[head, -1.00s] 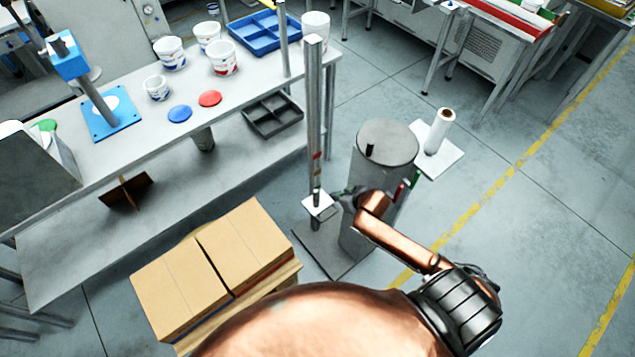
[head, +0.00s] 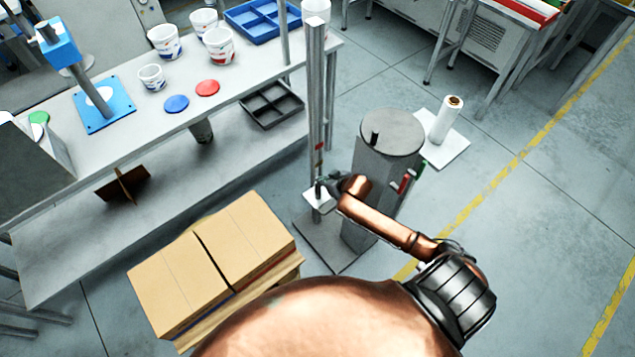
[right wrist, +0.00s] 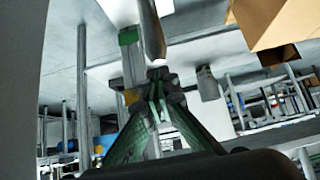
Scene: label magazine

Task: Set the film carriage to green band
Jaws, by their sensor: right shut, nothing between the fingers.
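The film carriage (head: 316,202) is a small white plate low on the upright grey mast (head: 317,90). Small coloured bands mark the mast, with a red one visible above the carriage in the head view. In the right wrist view a green band (right wrist: 128,36) and a yellowish patch show on the upright beyond my fingers. My right gripper (head: 324,185) is at the mast, just above the carriage plate. In the right wrist view its fingertips (right wrist: 158,75) are together with nothing held. Whether they touch the carriage I cannot tell. My left gripper is out of view.
A grey cylinder-topped column (head: 390,135) stands right of the mast, with a white film roll (head: 447,118) behind it. A workbench (head: 230,105) with tubs and trays is at the left. Cardboard boxes (head: 210,255) stand in front. Floor at the right is clear.

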